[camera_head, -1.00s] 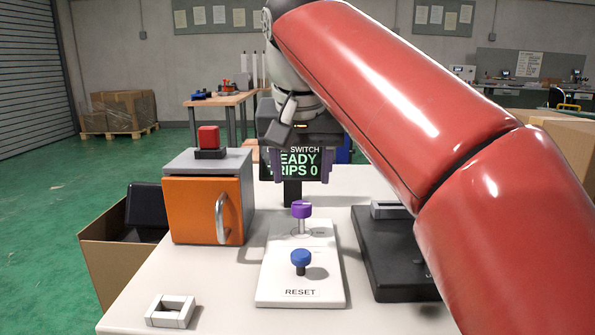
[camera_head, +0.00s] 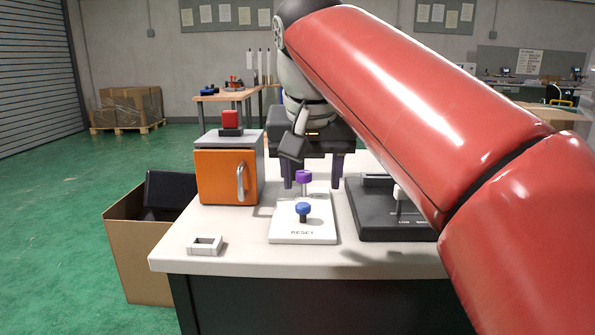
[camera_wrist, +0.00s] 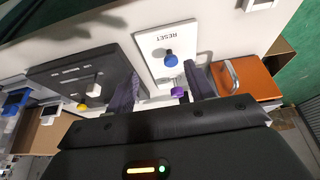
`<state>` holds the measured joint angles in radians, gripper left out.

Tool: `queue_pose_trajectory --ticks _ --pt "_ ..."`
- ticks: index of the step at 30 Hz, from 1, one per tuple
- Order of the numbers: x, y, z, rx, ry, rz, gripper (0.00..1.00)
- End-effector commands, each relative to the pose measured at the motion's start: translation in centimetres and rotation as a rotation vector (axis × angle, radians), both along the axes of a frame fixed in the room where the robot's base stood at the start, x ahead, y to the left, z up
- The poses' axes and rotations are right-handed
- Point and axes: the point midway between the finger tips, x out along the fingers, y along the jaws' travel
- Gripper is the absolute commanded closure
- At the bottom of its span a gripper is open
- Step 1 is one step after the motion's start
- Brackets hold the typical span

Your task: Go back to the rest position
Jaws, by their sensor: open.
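My gripper (camera_head: 313,172) is open and empty, its two purple fingers pointing down above the back of the white RESET panel (camera_head: 290,232). A purple knob (camera_head: 304,177) and a blue knob (camera_head: 303,209) stand on that panel. In the wrist view, the fingers (camera_wrist: 160,90) show spread apart, with the purple knob (camera_wrist: 179,93) near the right finger and the blue knob (camera_wrist: 171,60) farther off. I cannot tell whether a finger touches the purple knob. My red arm covers the right of the head view, and the gripper hides the screen behind it.
A white frame piece (camera_head: 205,245) lies at the front left. A black control panel (camera_head: 372,222) stands right. A cardboard box (camera_head: 140,258) stands on the floor.

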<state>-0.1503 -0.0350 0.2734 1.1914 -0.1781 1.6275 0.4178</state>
Motion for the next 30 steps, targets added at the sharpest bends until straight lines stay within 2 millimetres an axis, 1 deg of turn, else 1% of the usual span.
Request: queue_pose_trajectory --ticks 4,8,11,14,17,20,21,23,24,27,30 --pt "-0.8 -0.9 -1.0 -0.011 -0.007 0.008 0.46" --pt "-1.7 -2.0 -2.4 -0.023 -0.014 0.016 0.46" --pt "-2.6 -3.1 -3.9 -0.030 -0.020 0.021 0.46" --pt "-3.9 -4.5 -5.9 -0.038 -0.025 0.027 0.46" --pt "-5.7 -6.5 -8.9 -0.040 -0.035 0.031 0.46" --pt "-8.2 -8.8 -13.0 -0.035 -0.048 0.035 0.46" --pt "-9.3 -9.7 -14.7 -0.031 -0.054 0.035 0.46" --pt "-10.8 -10.8 -17.3 -0.023 -0.063 0.037 0.46" --pt "-11.8 -11.4 -19.0 -0.016 -0.068 0.036 0.46" --pt "-13.8 -12.5 -22.6 -0.003 -0.080 0.037 0.46" --pt "-15.2 -13.1 -25.0 0.007 -0.090 0.037 0.46"
